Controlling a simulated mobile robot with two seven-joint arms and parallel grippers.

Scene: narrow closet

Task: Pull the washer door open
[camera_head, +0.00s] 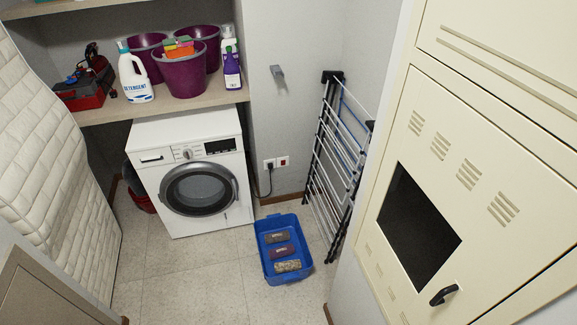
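The white washer (192,170) stands against the back wall, under a wooden shelf. Its round door (199,188) has a dark grey ring and a glass middle, and it looks shut, flush with the front. A handle seems to be at the ring's right edge, but it is too small to make out clearly. The control panel with a knob and dark display is above the door. Neither of my grippers shows in the head view.
A blue bin (266,236) with several rolled items is on the floor right of the washer. A folded drying rack (337,150) leans at the right wall. A cream cabinet (470,170) fills the right; a white mattress (50,170) stands left. Floor before the washer is clear.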

